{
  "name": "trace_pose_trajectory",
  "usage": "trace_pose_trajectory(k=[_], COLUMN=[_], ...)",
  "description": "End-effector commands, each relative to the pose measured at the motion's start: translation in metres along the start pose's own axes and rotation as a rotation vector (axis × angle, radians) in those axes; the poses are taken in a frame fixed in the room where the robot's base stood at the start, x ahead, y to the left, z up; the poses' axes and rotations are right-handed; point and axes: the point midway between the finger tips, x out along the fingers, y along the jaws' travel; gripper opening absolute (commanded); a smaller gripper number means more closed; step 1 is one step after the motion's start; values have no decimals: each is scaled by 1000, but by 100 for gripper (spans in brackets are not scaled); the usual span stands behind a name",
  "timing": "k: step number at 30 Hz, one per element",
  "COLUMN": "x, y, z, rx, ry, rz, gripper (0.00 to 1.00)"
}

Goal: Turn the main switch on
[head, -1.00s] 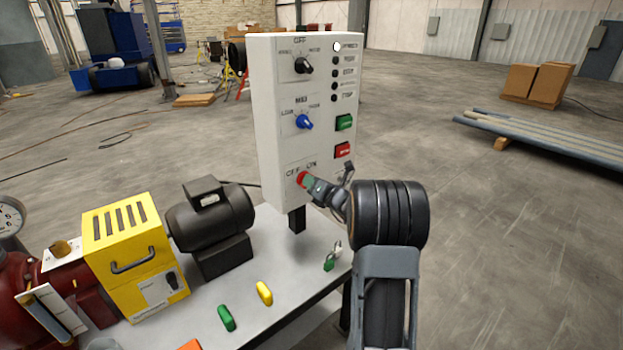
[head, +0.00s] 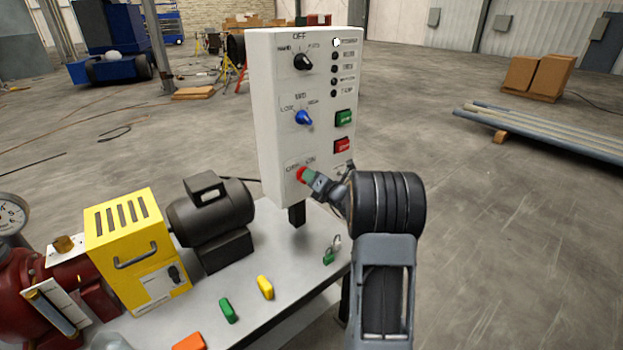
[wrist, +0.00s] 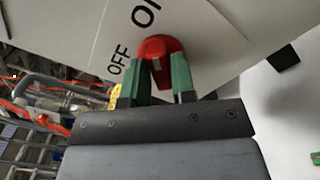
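The main switch is a red rotary knob (head: 302,174) low on the front of the white control panel (head: 283,140), below OFF and ON lettering. In the wrist view the red knob (wrist: 158,46) shows a pale mark on its grip; OFF is to its left and ON above. My gripper (head: 309,178) reaches it from the right. In the wrist view the green fingers of my gripper (wrist: 163,75) lie on either side of the knob's grip and appear closed against it. The fingers hide part of the knob.
Above are a black selector (head: 303,62), a blue selector (head: 304,118), a green button (head: 344,118) and a red button (head: 342,146). A bench (head: 275,300) below carries a motor (head: 210,215), a yellow box (head: 135,250) and loose coloured tags.

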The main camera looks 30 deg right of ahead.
Motion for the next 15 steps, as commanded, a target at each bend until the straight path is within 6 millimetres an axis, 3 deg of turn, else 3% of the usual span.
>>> trace_pose_trajectory(k=[6, 15], x=[0, -4], y=[0, 0], z=[0, 0], rx=[-2, -3], ry=[0, 0], rz=[0, -1], gripper=[45, 45])
